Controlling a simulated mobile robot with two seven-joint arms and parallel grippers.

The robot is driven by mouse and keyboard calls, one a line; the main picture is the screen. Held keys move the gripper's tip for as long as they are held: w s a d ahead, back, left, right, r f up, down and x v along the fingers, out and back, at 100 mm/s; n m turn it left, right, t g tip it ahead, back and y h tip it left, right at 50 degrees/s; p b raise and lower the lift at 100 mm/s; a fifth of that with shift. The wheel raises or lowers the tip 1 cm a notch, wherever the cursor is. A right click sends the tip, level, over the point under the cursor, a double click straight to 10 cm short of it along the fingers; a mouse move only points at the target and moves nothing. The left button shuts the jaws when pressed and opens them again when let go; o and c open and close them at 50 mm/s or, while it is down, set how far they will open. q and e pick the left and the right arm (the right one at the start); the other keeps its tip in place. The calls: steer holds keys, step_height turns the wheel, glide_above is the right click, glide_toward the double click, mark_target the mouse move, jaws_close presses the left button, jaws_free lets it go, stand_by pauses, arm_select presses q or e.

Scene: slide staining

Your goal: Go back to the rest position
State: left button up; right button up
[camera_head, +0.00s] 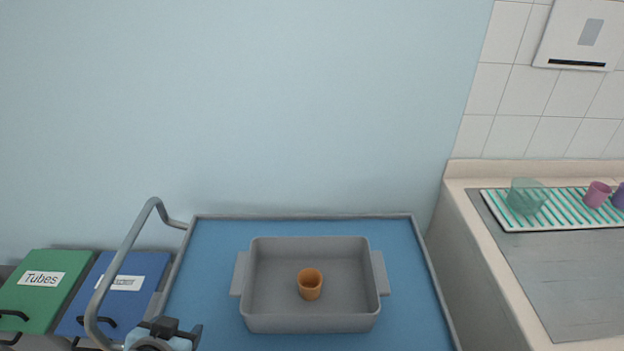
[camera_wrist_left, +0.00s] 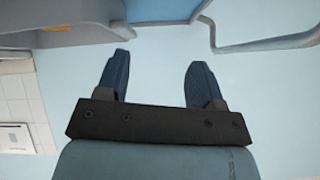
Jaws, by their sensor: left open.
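My left gripper (camera_head: 178,328) is at the bottom left of the head view, near the left edge of the blue trolley top (camera_head: 215,280) and beside the trolley's grey handle (camera_head: 128,240). In the left wrist view its two dark fingers (camera_wrist_left: 158,62) stand apart with nothing between them. My right gripper is in neither view. A small orange cup (camera_head: 310,284) stands upright inside a grey tray (camera_head: 310,322) on the trolley, well to the right of my left gripper.
Green (camera_head: 35,290) and blue (camera_head: 120,285) boxes stand left of the trolley; the green one is labelled Tubes. At right, a counter (camera_head: 480,260) bears a striped drying mat (camera_head: 558,205) with a clear green cup (camera_head: 526,196) and a pink cup (camera_head: 597,194).

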arm_select(q)
steer(key=s+a+f+g, duration=0.1)
steer(key=s+f+g, duration=0.2)
steer(key=s, duration=0.3)
steer(key=s+a+f+g, duration=0.2)
steer(key=s+g, duration=0.1)
steer(key=s, duration=0.4)
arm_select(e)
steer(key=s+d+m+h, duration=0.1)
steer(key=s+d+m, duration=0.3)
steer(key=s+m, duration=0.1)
arm_select(q)
steer(key=w+d+f+t+h+p, duration=0.3)
steer(key=w+d+t+p, duration=0.3)
steer(key=p, duration=0.4)
steer(key=shift+w+d+f+m+t+h, duration=0.15)
steer(key=shift+d+f+m+t+h, duration=0.15)
steer(key=shift+d+f+t, duration=0.15)
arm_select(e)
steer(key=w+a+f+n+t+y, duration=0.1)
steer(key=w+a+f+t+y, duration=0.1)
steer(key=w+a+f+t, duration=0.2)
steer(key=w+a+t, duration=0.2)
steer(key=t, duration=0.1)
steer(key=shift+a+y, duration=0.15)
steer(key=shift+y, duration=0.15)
arm_select(q)
steer(key=shift+a, duration=0.1)
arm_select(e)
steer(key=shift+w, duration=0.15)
